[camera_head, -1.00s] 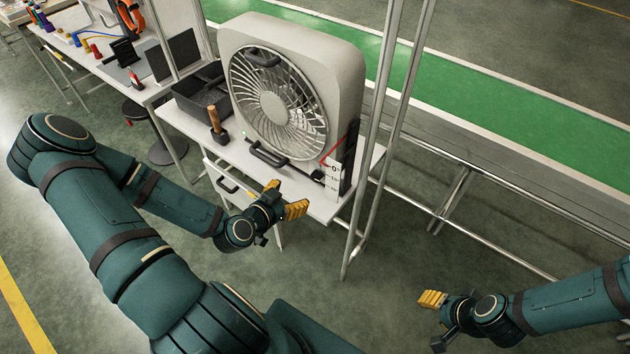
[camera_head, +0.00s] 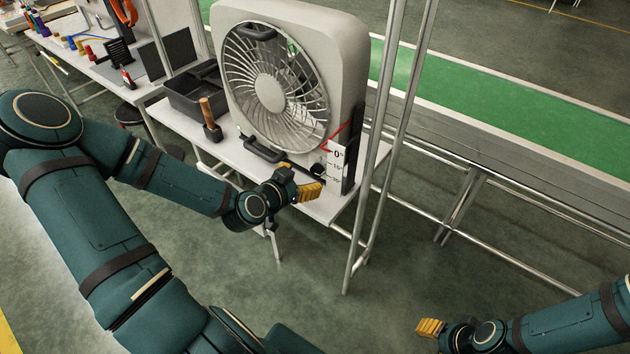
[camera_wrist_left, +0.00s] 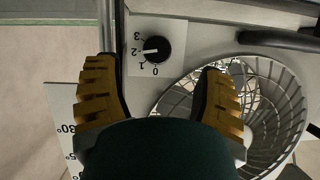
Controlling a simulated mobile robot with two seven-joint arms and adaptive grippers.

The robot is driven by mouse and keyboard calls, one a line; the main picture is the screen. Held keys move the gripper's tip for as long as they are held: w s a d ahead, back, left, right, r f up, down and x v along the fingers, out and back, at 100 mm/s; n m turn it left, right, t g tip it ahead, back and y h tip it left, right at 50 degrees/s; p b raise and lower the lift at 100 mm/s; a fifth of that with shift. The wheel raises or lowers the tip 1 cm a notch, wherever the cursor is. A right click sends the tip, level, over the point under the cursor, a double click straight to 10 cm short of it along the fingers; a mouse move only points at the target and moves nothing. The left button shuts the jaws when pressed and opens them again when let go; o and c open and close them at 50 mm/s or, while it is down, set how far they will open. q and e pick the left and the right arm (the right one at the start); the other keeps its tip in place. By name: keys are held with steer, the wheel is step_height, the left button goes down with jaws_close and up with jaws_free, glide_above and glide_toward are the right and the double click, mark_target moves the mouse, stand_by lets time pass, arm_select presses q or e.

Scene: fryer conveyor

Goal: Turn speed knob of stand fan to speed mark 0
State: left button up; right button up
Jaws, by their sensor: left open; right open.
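The stand fan (camera_head: 350,50) stands on a white table, its round grille facing me. In the left wrist view its black speed knob (camera_wrist_left: 158,46) sits on a pale plate marked 0 to 3. The white pointer line is toward mark 2. In the head view the knob (camera_head: 316,169) is a small dark shape low on the fan, its marks too small to read. My left gripper (camera_head: 300,183) is open just in front of it; in the wrist view the fingers (camera_wrist_left: 158,68) are spread either side, apart from the knob. My right gripper (camera_head: 434,335) is open, low at right, far from the fan.
A black handle (camera_head: 262,150) sticks out below the grille, left of the knob. A tilt scale card (camera_head: 337,163) is right of it. A metal post (camera_head: 385,130) rises at right.

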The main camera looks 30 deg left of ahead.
mark_target(315, 173)
arm_select(q)
steer(key=shift+w+d+f+b, duration=0.1)
steer(key=shift+w+f+b, duration=0.2)
steer(key=shift+b, duration=0.55)
steer(key=shift+b+x, duration=0.55)
steer(key=shift+x, duration=2.1)
steer(key=shift+d+r, duration=0.1)
steer(key=c, duration=1.2)
